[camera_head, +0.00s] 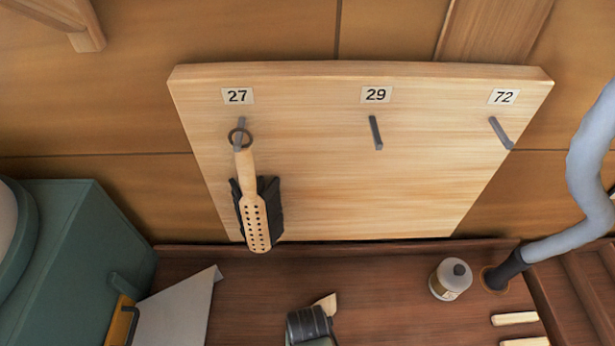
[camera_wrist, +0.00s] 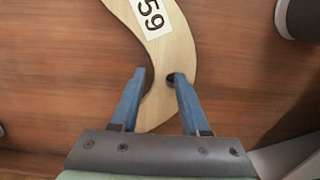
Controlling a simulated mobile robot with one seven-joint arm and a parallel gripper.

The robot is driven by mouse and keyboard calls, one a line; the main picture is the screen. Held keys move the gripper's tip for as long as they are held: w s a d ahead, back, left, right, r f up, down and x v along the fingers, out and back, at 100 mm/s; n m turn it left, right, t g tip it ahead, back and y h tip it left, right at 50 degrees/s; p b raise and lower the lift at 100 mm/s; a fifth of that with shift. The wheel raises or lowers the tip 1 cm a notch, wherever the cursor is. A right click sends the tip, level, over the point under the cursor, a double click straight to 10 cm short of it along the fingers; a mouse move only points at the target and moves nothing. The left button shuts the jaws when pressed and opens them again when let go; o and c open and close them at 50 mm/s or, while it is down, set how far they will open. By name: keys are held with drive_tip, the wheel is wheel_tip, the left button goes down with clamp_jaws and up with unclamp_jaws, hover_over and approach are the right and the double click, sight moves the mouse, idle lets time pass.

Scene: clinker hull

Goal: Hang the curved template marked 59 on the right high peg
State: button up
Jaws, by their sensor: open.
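The curved template (camera_wrist: 168,60) is pale wood with a white label reading 59. In the wrist view it lies over reddish-brown planks, and its upper end runs out of the picture. My gripper (camera_wrist: 156,76) is open, with its blue fingers on either side of the template's lower part. A dark spot shows on the template at the right fingertip; I cannot tell whether the fingers touch the wood. In the head view, the right high peg (camera_head: 501,132) is a bare grey peg under the label 72 on the wooden board (camera_head: 340,190).
A perforated wooden tool (camera_head: 253,205) hangs by a ring on the peg under 27. The middle peg (camera_head: 376,132) under 29 is bare. A small lidded jar (camera_head: 450,279) and a grey hose (camera_head: 590,165) stand at right. A green box (camera_head: 75,265) fills the left.

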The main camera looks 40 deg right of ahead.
drive_tip(key=shift+f+b, duration=0.1)
drive_tip(key=shift+b, duration=0.2)
wheel_tip(320, 180, up, 13)
drive_tip(key=b, duration=0.1)
drive_tip(key=shift+w+b, duration=0.3)
